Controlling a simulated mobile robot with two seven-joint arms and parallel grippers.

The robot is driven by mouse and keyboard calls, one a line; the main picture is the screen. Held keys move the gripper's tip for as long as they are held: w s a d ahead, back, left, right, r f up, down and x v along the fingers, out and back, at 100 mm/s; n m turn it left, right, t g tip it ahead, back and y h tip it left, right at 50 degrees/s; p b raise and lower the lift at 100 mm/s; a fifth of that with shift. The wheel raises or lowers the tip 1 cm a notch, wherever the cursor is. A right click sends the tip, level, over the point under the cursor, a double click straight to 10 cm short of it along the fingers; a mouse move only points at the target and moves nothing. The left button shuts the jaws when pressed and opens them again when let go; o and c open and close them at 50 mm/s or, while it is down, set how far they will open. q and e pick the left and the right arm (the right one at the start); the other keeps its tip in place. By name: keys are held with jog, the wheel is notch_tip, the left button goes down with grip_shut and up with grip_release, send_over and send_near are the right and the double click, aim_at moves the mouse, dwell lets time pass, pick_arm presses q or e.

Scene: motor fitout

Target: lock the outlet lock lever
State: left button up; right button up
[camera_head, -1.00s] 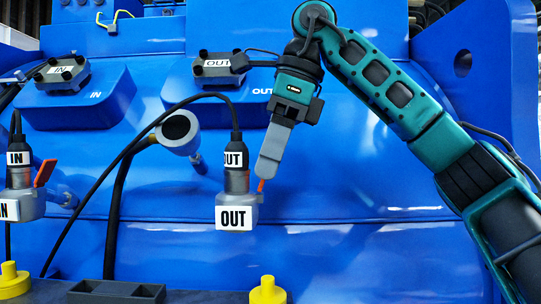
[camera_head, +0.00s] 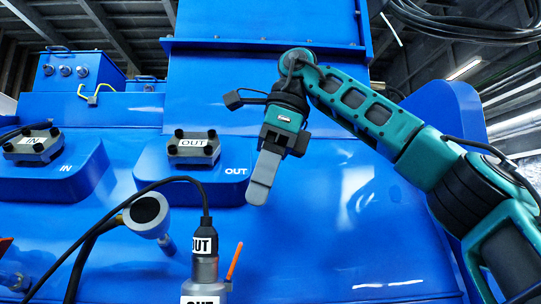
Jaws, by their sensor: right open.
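The outlet lock lever (camera_head: 234,262) is a thin orange bar. My left gripper is out of view.
An upper block labelled OUT (camera_head: 193,147) sits left of my right gripper, with an IN block (camera_head: 33,145) farther left. A round grey-rimmed fitting (camera_head: 147,214) stands left of the outlet connector. The blue casing right of the lever is clear.

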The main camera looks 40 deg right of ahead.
jog(key=shift+v, duration=2.35)
